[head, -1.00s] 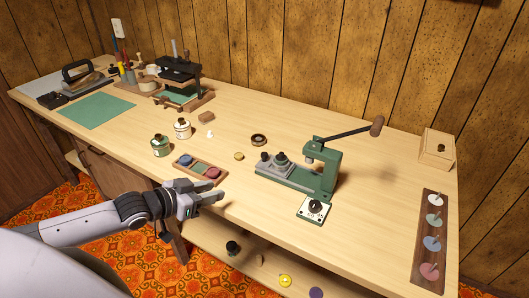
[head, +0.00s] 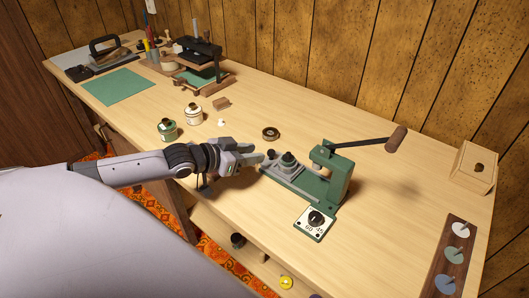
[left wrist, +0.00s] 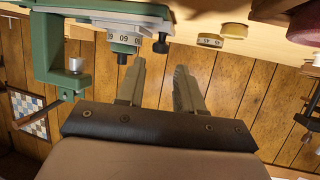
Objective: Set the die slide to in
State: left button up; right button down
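The green lever press (head: 340,178) stands on the bench. Its grey die slide (head: 281,173) sticks out to the left of the frame, with a round stepped die (head: 288,161) on it, out to the left of the ram. A small dark knob (head: 270,154) is at the slide's outer end. My left gripper (head: 262,158) is beside that end, close to the knob; contact is unclear. In the left wrist view, which looks upside down, its fingers (left wrist: 160,78) are apart and empty, near the knob (left wrist: 161,43) and numbered die (left wrist: 124,40). My right gripper is not in view.
A dial plate (head: 315,222) lies in front of the press, and its lever handle (head: 396,139) reaches right. A dark round tin (head: 271,134) sits behind the slide. Two jars (head: 193,114) stand left. A wooden box (head: 474,167) is at the right. The bench behind the press is clear.

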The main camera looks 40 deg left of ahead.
aim_at(270, 151)
pick_arm(q)
jog(key=shift+b+x, duration=0.3)
jog(key=shift+x, duration=2.1)
grip_shut()
